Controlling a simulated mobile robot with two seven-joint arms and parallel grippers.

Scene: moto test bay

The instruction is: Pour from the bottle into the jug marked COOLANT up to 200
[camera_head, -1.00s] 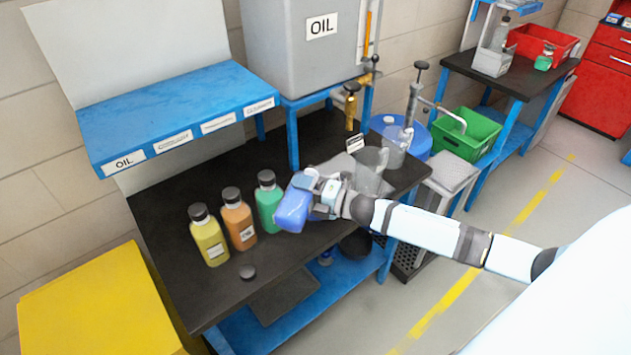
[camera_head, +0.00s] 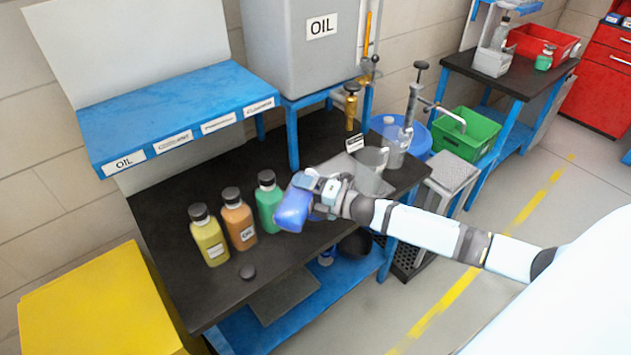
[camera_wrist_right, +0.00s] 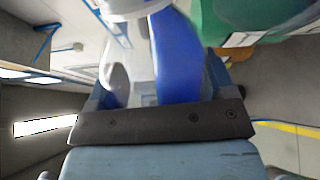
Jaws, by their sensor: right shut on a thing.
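My right gripper (camera_head: 305,201) is shut on a blue bottle (camera_head: 292,210) and holds it tilted above the front of the black bench. The blue bottle also shows between the fingers in the right wrist view (camera_wrist_right: 175,60). Its mouth and any liquid stream cannot be made out. A clear grey jug (camera_head: 372,159) stands on the bench beyond my right wrist, partly hidden by the arm. A small label card (camera_head: 355,142) is beside it, its print too small to read. Another clear vessel (camera_head: 396,150) stands to its right. No level marks are readable. My left gripper is not in view.
Yellow (camera_head: 209,240), orange (camera_head: 239,222) and green (camera_head: 268,203) bottles stand left of my gripper. A grey OIL tank (camera_head: 290,50) stands behind.

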